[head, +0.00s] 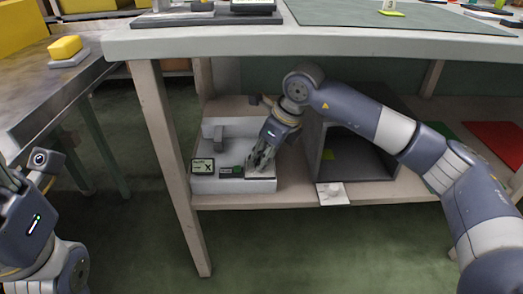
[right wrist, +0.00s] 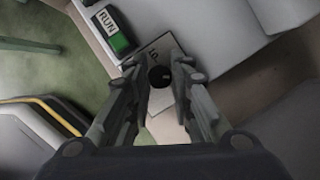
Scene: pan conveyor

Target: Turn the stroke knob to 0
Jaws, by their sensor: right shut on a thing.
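The stroke knob (right wrist: 160,76) is a small dark round knob on a pale label plate (right wrist: 163,108), whose marking is only partly readable. My right gripper (right wrist: 158,84) is shut on it, one finger on each side. The knob sits on a light grey machine (head: 232,186) on the lower shelf in the head view. There my right gripper (head: 258,164) reaches down to the machine's front right and hides the knob. The knob's setting cannot be read. My left gripper (head: 14,182) is at the left edge, partly cut off, away from the machine.
A green switch marked RUN (right wrist: 117,34) is close to the knob. A small display (head: 203,166) is at the machine's left. A dark grey open box (head: 314,150) stands right of it. The table top (head: 330,42) and its leg (head: 172,170) frame the shelf.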

